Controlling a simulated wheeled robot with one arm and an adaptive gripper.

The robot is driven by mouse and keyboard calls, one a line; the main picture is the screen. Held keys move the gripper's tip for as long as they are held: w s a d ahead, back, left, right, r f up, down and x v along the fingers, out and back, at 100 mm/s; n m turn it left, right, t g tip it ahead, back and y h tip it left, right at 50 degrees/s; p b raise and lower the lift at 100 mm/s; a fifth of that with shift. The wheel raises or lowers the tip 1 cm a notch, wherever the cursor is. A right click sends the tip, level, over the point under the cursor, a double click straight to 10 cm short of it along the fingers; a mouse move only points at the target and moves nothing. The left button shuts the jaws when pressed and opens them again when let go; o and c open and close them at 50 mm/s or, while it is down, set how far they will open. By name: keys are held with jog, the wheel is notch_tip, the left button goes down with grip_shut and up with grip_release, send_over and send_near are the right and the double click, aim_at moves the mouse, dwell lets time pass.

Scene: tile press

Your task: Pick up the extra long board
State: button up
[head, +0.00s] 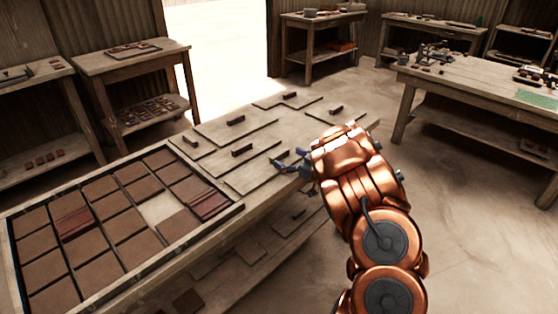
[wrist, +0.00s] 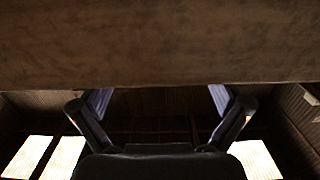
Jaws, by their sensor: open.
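Several flat boards with small dark upright handles lie on the table, including a broad one at the back (head: 216,131) and one nearer the front (head: 258,178). I cannot tell for sure which is the extra long board. My gripper (head: 290,166) is at the table's right edge, beside the nearer boards, partly hidden by my copper arm. In the wrist view my gripper (wrist: 160,103) has its two fingers wide apart with nothing between them. A broad brown surface fills the top of that view; I cannot tell whether it is a board or the table.
A framed tray (head: 122,256) of brown tiles, with one pale empty cell, fills the table's left part. More flat pieces lie on a lower shelf (head: 232,268). Other workbenches (head: 480,75) stand along the walls. Open floor (head: 455,235) lies to the right.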

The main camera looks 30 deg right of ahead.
aim_at(282, 155)
jog(key=shift+f+p+x, duration=0.15)
jog(key=shift+p+x, duration=0.1)
jog(key=shift+x, duration=0.85)
jog(key=shift+f+p+x, duration=0.15)
jog(key=shift+p+x, duration=0.05)
jog(key=shift+x, duration=0.9)
jog(key=shift+d, duration=0.1)
jog(key=c, duration=1.4)
jog(key=shift+o, duration=0.2)
jog(key=shift+b, duration=0.35)
